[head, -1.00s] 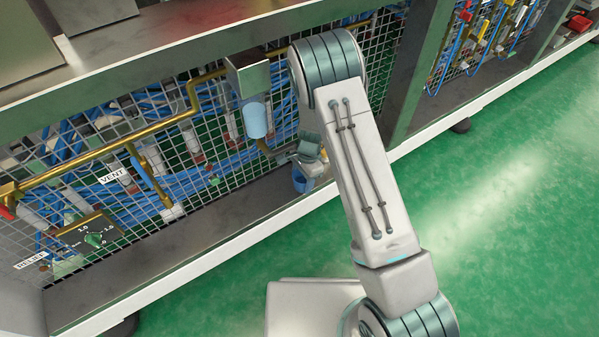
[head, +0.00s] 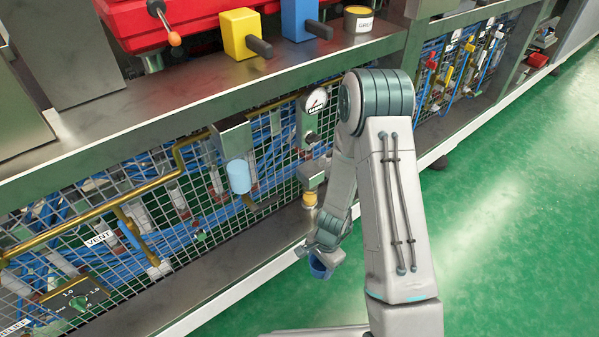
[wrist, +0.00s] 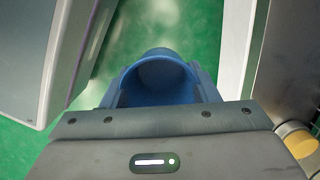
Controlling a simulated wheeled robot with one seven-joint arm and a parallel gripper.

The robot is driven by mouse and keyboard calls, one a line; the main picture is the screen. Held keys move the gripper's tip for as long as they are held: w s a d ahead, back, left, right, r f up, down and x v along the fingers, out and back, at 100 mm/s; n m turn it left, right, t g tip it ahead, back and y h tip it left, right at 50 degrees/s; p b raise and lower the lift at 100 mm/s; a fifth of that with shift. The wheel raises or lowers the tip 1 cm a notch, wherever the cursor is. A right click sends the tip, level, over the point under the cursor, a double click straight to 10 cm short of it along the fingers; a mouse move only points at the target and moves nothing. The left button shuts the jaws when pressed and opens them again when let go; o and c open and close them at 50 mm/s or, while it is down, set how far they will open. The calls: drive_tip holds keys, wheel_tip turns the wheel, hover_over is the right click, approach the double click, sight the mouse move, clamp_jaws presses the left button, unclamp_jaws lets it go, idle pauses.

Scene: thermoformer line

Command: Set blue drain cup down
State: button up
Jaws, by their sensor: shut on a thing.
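The blue drain cup (head: 321,266) is held in my gripper (head: 318,252), out in front of the shelf's white front edge and above the green floor. In the wrist view the cup (wrist: 162,80) sits between the two fingers (wrist: 160,95), its open mouth partly showing and its inside looking empty. My gripper is shut on it. The cup's lower part is partly hidden by the gripper in the head view.
The lower shelf (head: 215,272) has bare room along its front. A yellow-banded fitting (head: 310,199) stands behind my gripper, below a gauge (head: 316,100). A light-blue filter bowl (head: 239,176) hangs left of it. Wire mesh and pipes back the shelf.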

drive_tip(key=w+d+r+n+p, duration=0.2)
drive_tip(key=r+p, duration=0.8)
drive_tip(key=r, duration=0.5)
drive_tip(key=w+d+r+n+h+p, duration=0.1)
drive_tip(key=w+r+n+p, duration=0.3)
drive_tip(key=r+p, duration=0.6)
drive_tip(key=w+d+r+n+p, duration=0.2)
drive_tip(key=w+r+n+p, duration=0.2)
drive_tip(key=r+p, duration=0.7)
drive_tip(key=shift+d+r+n+g, duration=0.4)
drive_tip(key=shift+r+n, duration=0.2)
drive_tip(key=shift+r, duration=3.8)
